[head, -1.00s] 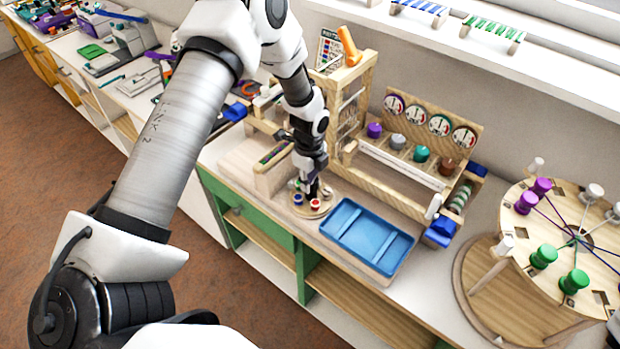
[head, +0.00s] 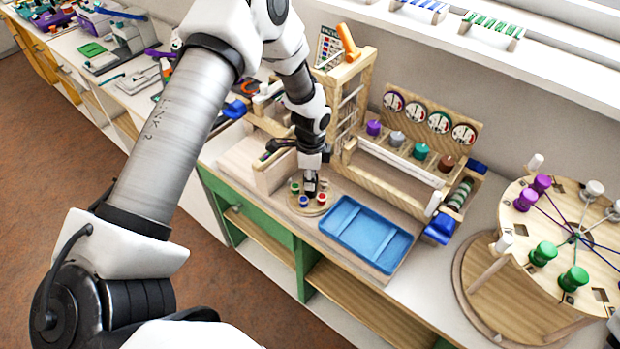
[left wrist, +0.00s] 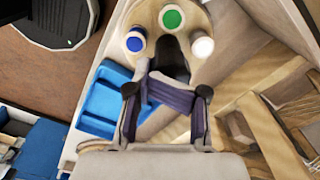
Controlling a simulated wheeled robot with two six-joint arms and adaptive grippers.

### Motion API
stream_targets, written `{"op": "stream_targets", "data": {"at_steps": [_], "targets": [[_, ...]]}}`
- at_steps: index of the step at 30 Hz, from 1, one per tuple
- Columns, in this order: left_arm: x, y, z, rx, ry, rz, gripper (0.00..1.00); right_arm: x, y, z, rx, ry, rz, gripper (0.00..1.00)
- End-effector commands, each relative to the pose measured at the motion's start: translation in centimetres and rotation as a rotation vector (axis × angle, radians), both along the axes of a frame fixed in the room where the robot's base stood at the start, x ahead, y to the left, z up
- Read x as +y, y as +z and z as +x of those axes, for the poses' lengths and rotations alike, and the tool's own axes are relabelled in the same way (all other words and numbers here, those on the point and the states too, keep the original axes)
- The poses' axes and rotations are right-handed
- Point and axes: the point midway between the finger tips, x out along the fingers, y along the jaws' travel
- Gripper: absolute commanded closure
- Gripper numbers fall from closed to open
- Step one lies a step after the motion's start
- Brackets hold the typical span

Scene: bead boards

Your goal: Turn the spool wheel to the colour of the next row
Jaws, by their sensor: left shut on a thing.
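The spool wheel (head: 311,211), a small round wooden disc with coloured spools standing on it, sits on the bench left of the blue tray. In the head view a blue spool (head: 303,201) is at its front, a red spool (head: 320,198) at its right front and a green one (head: 295,187) at its left back. My left gripper (head: 310,190) points down over the wheel's middle and is shut on its dark central knob. In the left wrist view the wheel (left wrist: 151,20) shows green, blue and white spools beyond the fingers (left wrist: 168,80). My right gripper is out of view.
The blue tray (head: 345,232) stands close to the wheel's right. A wooden frame (head: 352,110) with an orange handle (head: 349,45) rises behind. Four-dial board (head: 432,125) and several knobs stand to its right. A round pegged table (head: 570,215) is far right.

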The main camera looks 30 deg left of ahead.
Motion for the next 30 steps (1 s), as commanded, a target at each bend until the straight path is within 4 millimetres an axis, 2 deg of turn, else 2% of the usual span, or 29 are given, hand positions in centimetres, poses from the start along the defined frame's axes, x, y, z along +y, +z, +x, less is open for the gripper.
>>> {"op": "stream_targets", "data": {"at_steps": [1, 18, 30], "targets": [[0.2, 0.58, 1.05, -0.03, 0.04, 0.002, 1.0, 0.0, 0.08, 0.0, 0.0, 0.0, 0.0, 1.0], [0.25, 0.65, 1.02, -0.031, 0.537, -0.001, 1.0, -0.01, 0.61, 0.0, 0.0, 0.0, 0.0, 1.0], [0.28, 0.6, 0.99, -0.03, 0.691, -0.002, 1.0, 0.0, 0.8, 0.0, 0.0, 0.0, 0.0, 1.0]]}}
